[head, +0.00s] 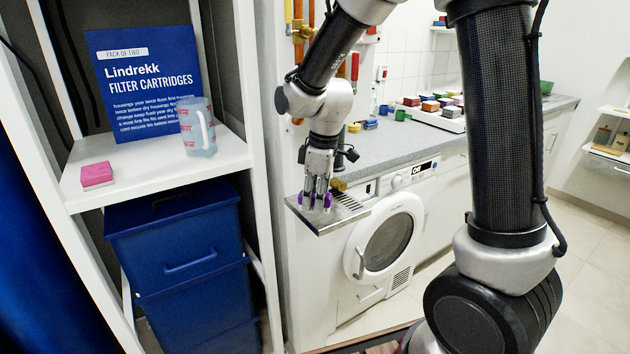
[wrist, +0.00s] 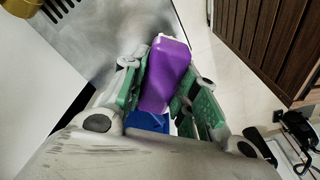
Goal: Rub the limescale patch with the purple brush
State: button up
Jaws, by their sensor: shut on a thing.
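My gripper (head: 316,202) is shut on the purple brush (head: 328,201), low over the metal drip tray (head: 345,212) at the counter's front. In the wrist view the purple brush (wrist: 166,72) sits between the green finger pads of my gripper (wrist: 172,85), its far end over the tray (wrist: 85,45). A cloudy grey blotch, probably the limescale patch (wrist: 125,38), shows on the tray beside the brush. The brush hides part of it. I cannot tell whether the brush touches the tray.
A brass tap (head: 338,185) stands close behind my gripper. Left is a white shelf (head: 140,185) with a measuring jug (head: 197,128), a pink sponge (head: 97,175) and a blue box (head: 145,75), above blue bins (head: 180,235). A washing machine (head: 385,245) stands below right.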

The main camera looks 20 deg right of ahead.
jog(key=shift+r, duration=2.45)
